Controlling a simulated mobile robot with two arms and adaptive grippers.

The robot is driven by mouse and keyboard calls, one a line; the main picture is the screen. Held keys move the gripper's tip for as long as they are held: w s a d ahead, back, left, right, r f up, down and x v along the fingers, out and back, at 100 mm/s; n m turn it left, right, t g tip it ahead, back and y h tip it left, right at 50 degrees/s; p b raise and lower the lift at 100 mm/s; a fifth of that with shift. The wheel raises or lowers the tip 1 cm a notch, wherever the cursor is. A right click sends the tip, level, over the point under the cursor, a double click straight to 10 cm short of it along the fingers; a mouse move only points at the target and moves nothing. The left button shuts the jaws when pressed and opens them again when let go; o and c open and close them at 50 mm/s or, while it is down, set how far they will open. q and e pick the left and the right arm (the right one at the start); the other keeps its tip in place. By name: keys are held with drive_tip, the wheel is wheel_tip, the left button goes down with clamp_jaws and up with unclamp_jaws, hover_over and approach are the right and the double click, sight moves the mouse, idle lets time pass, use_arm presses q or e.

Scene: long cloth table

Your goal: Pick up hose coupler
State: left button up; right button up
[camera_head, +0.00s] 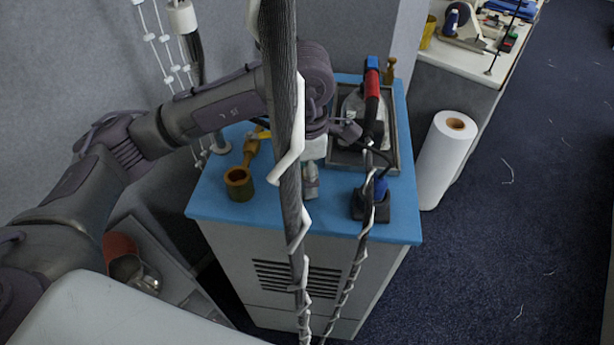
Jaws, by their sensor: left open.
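My left arm reaches in from the left over a blue-topped cabinet (216,196). My left gripper (328,134) points down above the middle of the top and is open, partly hidden behind a dark hanging cable. A small grey, metallic-looking piece (311,184) lies just below it, also partly covered by the cable. A brownish cylinder with an open top (238,185) stands at the left. A small brass-coloured piece (389,70) stands at the back right. I cannot tell for certain which of these is the hose coupler. My right gripper is not in view.
An iron with a red and black handle (372,102) rests in a grey tray (393,150) at the right. A dark block with blue on it (371,206) is near the front right. White-wrapped cables (292,215) hang in front. A white roll (443,160) stands beside the cabinet.

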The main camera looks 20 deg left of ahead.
use_arm(q)
drive_tip(key=shift+a+f+p, duration=0.15)
drive_tip(key=shift+f+p, duration=0.15)
drive_tip(key=shift+f, duration=1.1)
clamp_jaws()
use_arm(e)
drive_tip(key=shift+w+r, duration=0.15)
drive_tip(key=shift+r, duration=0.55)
